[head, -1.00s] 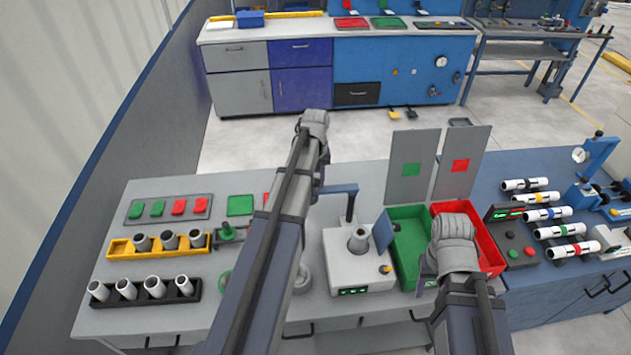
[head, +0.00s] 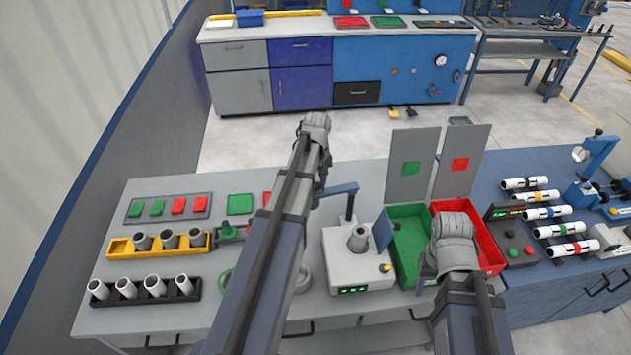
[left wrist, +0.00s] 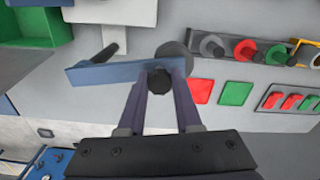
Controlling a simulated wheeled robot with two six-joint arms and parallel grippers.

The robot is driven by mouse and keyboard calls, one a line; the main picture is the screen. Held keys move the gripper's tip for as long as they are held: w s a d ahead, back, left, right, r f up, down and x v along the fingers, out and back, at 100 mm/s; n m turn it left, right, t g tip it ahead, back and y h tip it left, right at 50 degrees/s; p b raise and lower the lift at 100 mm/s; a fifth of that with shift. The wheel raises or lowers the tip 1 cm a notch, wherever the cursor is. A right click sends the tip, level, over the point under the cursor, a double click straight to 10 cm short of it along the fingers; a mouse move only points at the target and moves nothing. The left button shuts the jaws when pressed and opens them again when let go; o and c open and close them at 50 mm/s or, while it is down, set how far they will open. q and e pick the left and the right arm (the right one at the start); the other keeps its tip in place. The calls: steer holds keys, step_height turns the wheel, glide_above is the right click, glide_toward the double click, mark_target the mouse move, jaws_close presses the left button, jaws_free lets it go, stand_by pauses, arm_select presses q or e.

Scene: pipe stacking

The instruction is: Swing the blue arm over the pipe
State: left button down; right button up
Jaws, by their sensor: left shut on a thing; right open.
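The blue arm (head: 338,190) sticks out to the left from a dark upright post at the back of the white device (head: 342,274). A grey pipe (head: 358,240) stands upright in that device, and the blue arm lies behind it, not above it. My left gripper (head: 320,186) is at the arm's left end. In the left wrist view its fingers are shut on a dark knob (left wrist: 158,82) on the blue bar (left wrist: 105,73); a grey round part is close behind. My right gripper (head: 428,270) is by the green bin, open, its fingertips mostly hidden by my wrist.
A green bin (head: 410,213) and red bin (head: 489,254) stand right of the device. A yellow rack (head: 122,247) and black rack (head: 101,301) hold grey pipes at left. Several banded pipes lie on the blue bench (head: 480,190). A small blue panel (head: 382,231) stands beside the pipe.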

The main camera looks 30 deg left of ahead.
arm_select(q)
steer(key=shift+s+d+n, duration=0.25)
steer(key=shift+d+n, duration=2.3)
steer(key=shift+n, duration=0.15)
steer(key=shift+s+d+n, duration=0.25)
steer(key=shift+d+n, duration=2.35)
steer(key=shift+n, duration=0.1)
steer(key=shift+s+d+n, duration=0.25)
steer(key=shift+d+n, duration=2.3)
steer(key=shift+n, duration=0.15)
steer(key=c, duration=0.6)
jaws_free()
steer(key=shift+r, duration=0.1)
step_height(320, 180, up, 8)
steer(key=p, duration=0.7)
steer(key=shift+f+p, duration=0.2)
steer(key=shift+p, duration=0.2)
